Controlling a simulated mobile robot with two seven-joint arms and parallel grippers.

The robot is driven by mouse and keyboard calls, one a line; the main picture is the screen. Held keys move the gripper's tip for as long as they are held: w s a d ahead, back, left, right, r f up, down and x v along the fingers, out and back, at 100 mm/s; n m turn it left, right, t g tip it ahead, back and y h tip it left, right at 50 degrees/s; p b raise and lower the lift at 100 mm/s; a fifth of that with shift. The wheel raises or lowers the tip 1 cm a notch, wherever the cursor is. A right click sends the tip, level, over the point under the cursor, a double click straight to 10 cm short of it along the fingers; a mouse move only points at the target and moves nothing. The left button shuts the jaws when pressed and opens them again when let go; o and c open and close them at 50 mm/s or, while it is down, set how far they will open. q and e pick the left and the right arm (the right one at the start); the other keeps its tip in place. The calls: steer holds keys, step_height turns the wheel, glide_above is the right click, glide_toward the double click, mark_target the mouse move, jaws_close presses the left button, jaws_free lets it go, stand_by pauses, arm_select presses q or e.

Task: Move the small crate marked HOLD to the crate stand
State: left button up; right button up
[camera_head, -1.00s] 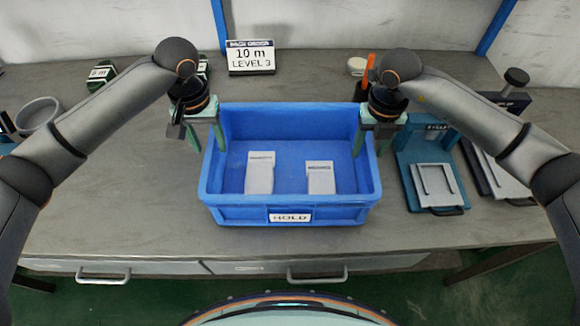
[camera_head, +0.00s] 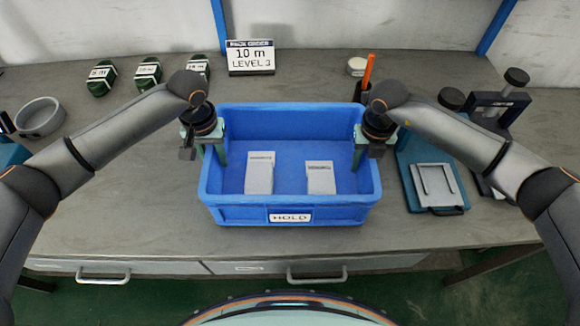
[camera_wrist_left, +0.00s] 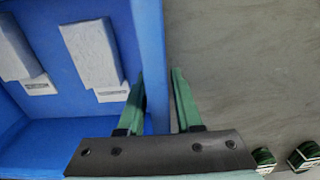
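The blue crate marked HOLD (camera_head: 240,213) stands on the grey bench with two pale packs (camera_head: 260,175) (camera_head: 320,179) inside. My left gripper (camera_head: 209,153) is at the crate's left wall. In the left wrist view its two green fingers (camera_wrist_left: 158,100) straddle that wall (camera_wrist_left: 152,50), one inside and one outside, with a gap on the outer side. My right gripper (camera_head: 369,155) is at the crate's right wall. Its inner finger shows inside the crate, set wide of the gripper's middle; its outer finger is mostly hidden. I cannot identify the crate stand.
A teal fixture with a grey plate (camera_head: 437,186) is close to the crate's right. A sign (camera_head: 250,58) stands behind. Several green-and-white items (camera_head: 148,73) lie at the back left, a grey ring (camera_head: 40,117) at the left. The bench left of the crate is largely clear.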

arm_select(q)
jaws_close()
arm_select(e)
jaws_close()
arm_select(q)
steer(key=shift+r, duration=0.1)
arm_select(e)
steer(key=shift+r, duration=0.1)
stand_by(0.6)
